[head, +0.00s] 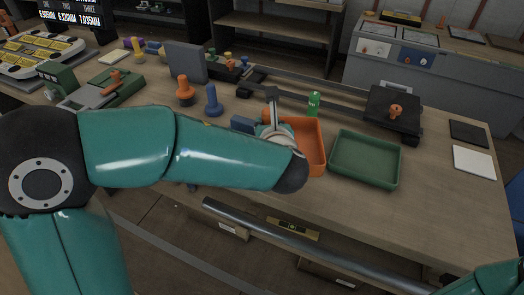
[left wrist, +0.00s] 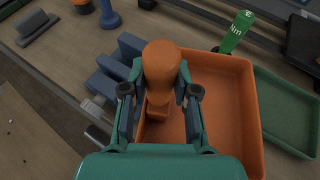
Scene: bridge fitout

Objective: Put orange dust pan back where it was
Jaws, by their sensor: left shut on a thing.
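The orange dust pan shows in the left wrist view as a rounded orange handle (left wrist: 163,65) between the fingers of my left gripper (left wrist: 160,88), with a narrower orange part below. My left gripper is shut on that handle. A shallow orange tray (head: 314,150) lies under and to the right of the hand; it also shows in the left wrist view (left wrist: 225,105). I cannot tell whether the handle is joined to this tray. In the head view my left forearm hides most of the grip and the tray's left side. My right gripper is not in view.
A green tray (head: 365,160) stands right of the orange one. Orange (head: 185,91) and blue (head: 212,102) pegs stand farther left. The table's front right is clear.

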